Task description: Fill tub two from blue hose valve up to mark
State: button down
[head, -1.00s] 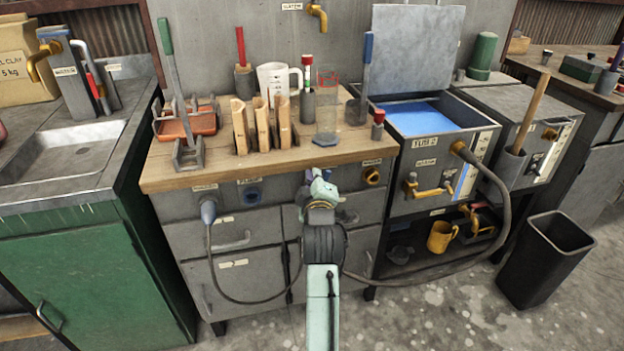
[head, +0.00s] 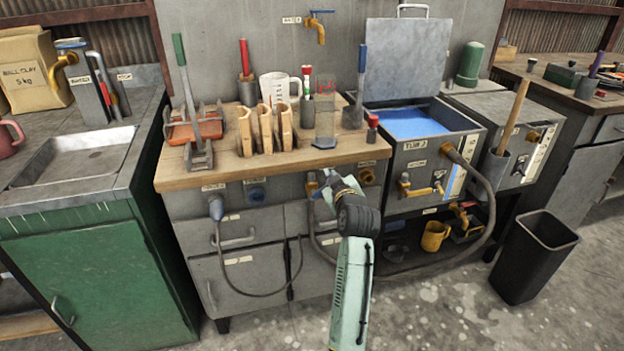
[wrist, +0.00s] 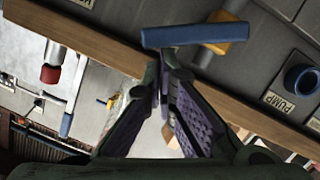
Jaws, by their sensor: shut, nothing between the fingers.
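Tub two (head: 403,163) stands right of the wooden bench with its lid raised. Blue liquid (head: 412,122) shows inside, and a blue strip (head: 454,181) runs down its front; the fill mark is too small to read. A grey hose (head: 482,185) joins its front. My gripper (head: 334,178) is shut and empty at the cabinet front, below the bench edge. In the wrist view, a blue valve handle (wrist: 207,33) with a yellow body (wrist: 228,36) lies just beyond the closed fingertips (wrist: 161,72); I cannot tell whether they touch.
The bench top (head: 215,178) holds wooden pieces, a white jug (head: 276,88) and a clear container (head: 325,125). A blue port (wrist: 303,80) sits beside a PUMP label. A yellow tap (head: 404,186) sticks out of tub two. A black bin (head: 532,265) stands on the floor right.

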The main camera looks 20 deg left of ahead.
jog(key=shift+w+d+f+m+g+y+b, duration=0.15)
jog(key=shift+w+d+f+m+y, duration=0.2)
jog(key=shift+m, duration=0.35)
jog(key=shift+w+d+f+m+g+y+b, duration=0.1)
jog(key=shift+w+d+f+m+g, duration=0.2)
jog(key=shift+f+m, duration=0.35)
jog(key=shift+w+d+f+m+g+y+b, duration=0.15)
jog(key=shift+d+f+m, duration=0.25)
jog(key=shift+m, duration=0.35)
